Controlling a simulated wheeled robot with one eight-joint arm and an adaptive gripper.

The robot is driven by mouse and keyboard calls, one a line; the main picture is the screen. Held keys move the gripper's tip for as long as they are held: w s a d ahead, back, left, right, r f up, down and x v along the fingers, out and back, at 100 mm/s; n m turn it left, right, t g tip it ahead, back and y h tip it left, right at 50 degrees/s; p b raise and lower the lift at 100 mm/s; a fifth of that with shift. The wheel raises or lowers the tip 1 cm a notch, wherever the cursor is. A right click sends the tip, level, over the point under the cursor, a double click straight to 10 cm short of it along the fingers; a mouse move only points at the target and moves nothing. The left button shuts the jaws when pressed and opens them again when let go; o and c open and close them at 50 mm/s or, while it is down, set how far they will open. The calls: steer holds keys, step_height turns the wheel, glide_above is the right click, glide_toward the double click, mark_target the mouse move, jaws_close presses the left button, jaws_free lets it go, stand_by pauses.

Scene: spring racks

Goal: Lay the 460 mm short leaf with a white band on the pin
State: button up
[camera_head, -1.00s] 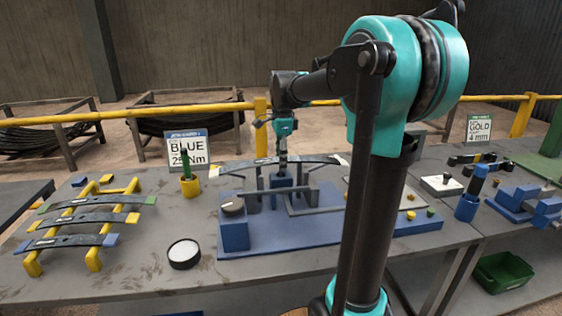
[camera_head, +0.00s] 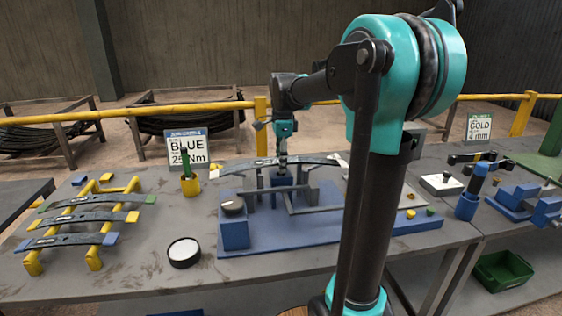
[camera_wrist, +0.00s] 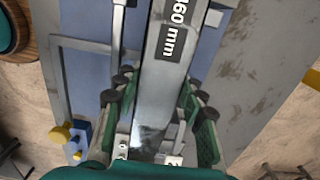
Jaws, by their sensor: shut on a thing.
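The 460 mm leaf (camera_head: 262,163) is a dark, slightly curved bar with pale ends. It lies across the fixture on the blue base plate (camera_head: 262,243), near the middle of the bench. In the wrist view the leaf (camera_wrist: 171,65) shows its "460 mm" label and runs between my fingers. My gripper (camera_head: 283,160) points straight down over the middle of the leaf and is shut on it; the fingers also show in the wrist view (camera_wrist: 160,110). The pin is hidden under the leaf and gripper, and I cannot tell whether the leaf touches its supports.
A yellow rack (camera_head: 92,258) at the left holds several leaves with coloured ends. A round white-topped pot (camera_head: 184,252) stands in front. A blue torque sign (camera_head: 187,148) and a green-handled tool in a yellow holder (camera_head: 191,186) stand behind. A green bin (camera_head: 503,271) is at lower right.

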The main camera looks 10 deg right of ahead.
steer(key=shift+f, duration=0.8)
steer(key=o, duration=1.4)
steer(key=shift+f, duration=0.1)
steer(key=o, duration=0.5)
steer(key=shift+r, duration=3.55)
